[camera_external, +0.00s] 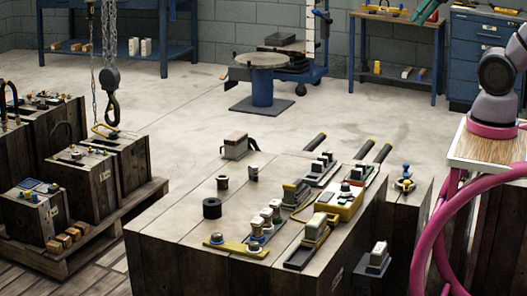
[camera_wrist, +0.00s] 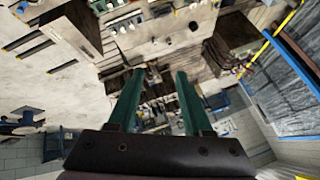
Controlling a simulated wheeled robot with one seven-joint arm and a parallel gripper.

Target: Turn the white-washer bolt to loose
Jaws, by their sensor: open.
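A row of upright bolts (camera_external: 266,218) stands on a yellow-edged dark base (camera_external: 236,250) on the wooden bench top in the external view. Pale and blue washers seem to show there, but I cannot tell which bolt has the white washer. My gripper (camera_wrist: 160,78) shows in the wrist view as two green fingers set apart, open with nothing between them. In the external view only a green part of it (camera_external: 430,10) shows at the top right, high and far from the bolts. The wrist view is tilted and does not show the bolts clearly.
The wooden bench (camera_external: 165,238) also carries a black cylinder (camera_external: 211,208), a yellow box (camera_external: 345,203) and several clamp-like fixtures. A chain hook (camera_external: 112,100) hangs over wooden crates at left. A pink hose (camera_external: 420,262) loops at right. Open floor lies behind the bench.

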